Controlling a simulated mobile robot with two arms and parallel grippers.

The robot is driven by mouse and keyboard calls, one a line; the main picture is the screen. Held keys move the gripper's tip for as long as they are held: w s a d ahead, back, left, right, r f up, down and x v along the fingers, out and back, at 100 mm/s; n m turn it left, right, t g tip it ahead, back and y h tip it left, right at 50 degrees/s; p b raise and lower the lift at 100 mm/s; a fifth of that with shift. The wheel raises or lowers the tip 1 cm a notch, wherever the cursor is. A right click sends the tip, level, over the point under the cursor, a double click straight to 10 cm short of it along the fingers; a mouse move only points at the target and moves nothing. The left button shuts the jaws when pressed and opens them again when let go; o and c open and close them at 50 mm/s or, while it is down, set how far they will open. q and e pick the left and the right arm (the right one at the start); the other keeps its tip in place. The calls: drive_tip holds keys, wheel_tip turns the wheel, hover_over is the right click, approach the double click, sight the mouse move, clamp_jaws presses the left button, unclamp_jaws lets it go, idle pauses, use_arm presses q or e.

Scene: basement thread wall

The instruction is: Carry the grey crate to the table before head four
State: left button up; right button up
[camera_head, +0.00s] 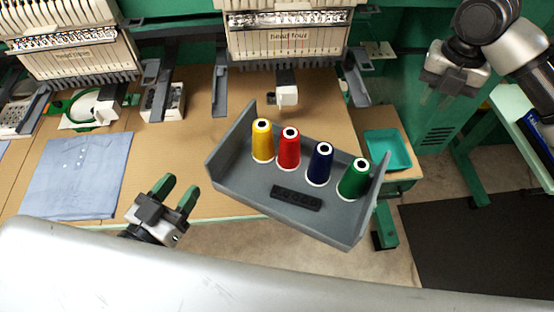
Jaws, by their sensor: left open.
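The grey crate (232,178) is at the front of the tan table (200,120) before the head labelled "head four" (285,42). It sits turned at an angle, and its near right corner reaches past the table's front edge. Yellow (262,142), red (288,150), navy (319,165) and green (353,180) thread cones stand upright in it, behind a dark slotted block (296,198). My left gripper (178,187) is open and empty, left of the crate and apart from it. My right gripper (436,92) is at the upper right, away from the crate; its fingers are unclear.
A folded blue cloth (78,175) lies on the table at left. A teal tray (388,150) is on a small stand right of the crate. Another sewing head (75,50) and a hoop (85,108) are at upper left. A dark mat (475,240) covers floor at right.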

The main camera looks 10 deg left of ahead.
use_arm(q)
drive_tip(key=shift+s+a, duration=0.2)
drive_tip(key=shift+s, duration=0.4)
use_arm(e)
wheel_tip(320, 180, up, 12)
idle(0.5)
